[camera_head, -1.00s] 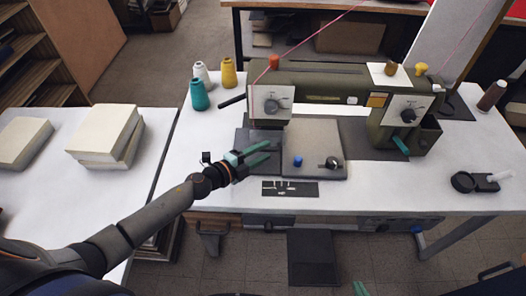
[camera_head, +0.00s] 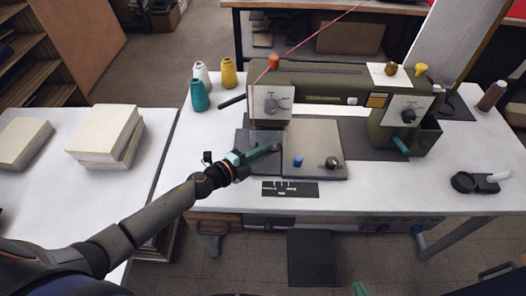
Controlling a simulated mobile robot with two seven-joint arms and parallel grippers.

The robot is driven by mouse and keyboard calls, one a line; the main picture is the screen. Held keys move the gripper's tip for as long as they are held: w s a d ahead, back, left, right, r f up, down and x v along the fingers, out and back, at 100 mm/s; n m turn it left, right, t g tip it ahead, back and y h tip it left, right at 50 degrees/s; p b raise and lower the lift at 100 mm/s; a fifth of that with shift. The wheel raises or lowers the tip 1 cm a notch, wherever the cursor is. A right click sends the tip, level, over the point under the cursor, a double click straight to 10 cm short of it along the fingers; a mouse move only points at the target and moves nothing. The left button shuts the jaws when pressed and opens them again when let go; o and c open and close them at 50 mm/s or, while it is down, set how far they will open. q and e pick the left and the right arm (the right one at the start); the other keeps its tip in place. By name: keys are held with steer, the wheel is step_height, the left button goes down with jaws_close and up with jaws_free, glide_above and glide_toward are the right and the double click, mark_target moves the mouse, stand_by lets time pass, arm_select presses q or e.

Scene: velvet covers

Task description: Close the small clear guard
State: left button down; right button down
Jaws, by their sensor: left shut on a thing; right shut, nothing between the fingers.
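The olive sewing machine (camera_head: 320,88) stands on the white table, its head with a dial (camera_head: 270,102) at the left end. My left gripper (camera_head: 272,150) is shut in front of and below that head, over the dark plate beside the grey bed cover (camera_head: 314,140). Its teal fingers are together on something too small to make out. The small clear guard cannot be clearly picked out; the fingertips are close to the needle area. A teal tip of my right gripper (camera_head: 360,289) shows at the bottom edge, shut and empty, away from the machine.
Thread cones stand at the back left, among them a teal cone (camera_head: 198,95). A dark slotted plate (camera_head: 290,188) lies at the table's front. A black round tool (camera_head: 474,182) lies at the right. Stacked pale blocks (camera_head: 104,135) sit on the left table.

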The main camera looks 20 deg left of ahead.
arm_select(q)
steer(key=b, duration=0.2)
steer(key=f+b, duration=0.1)
steer(key=b, duration=0.1)
steer(key=shift+w+m+t, duration=0.2)
steer(key=shift+m+t, duration=0.1)
steer(key=shift+t, duration=0.1)
steer(key=shift+a+r+b, duration=0.1)
steer(key=shift+b, duration=0.2)
steer(key=shift+r, duration=0.1)
steer(key=c, duration=0.9)
jaws_free()
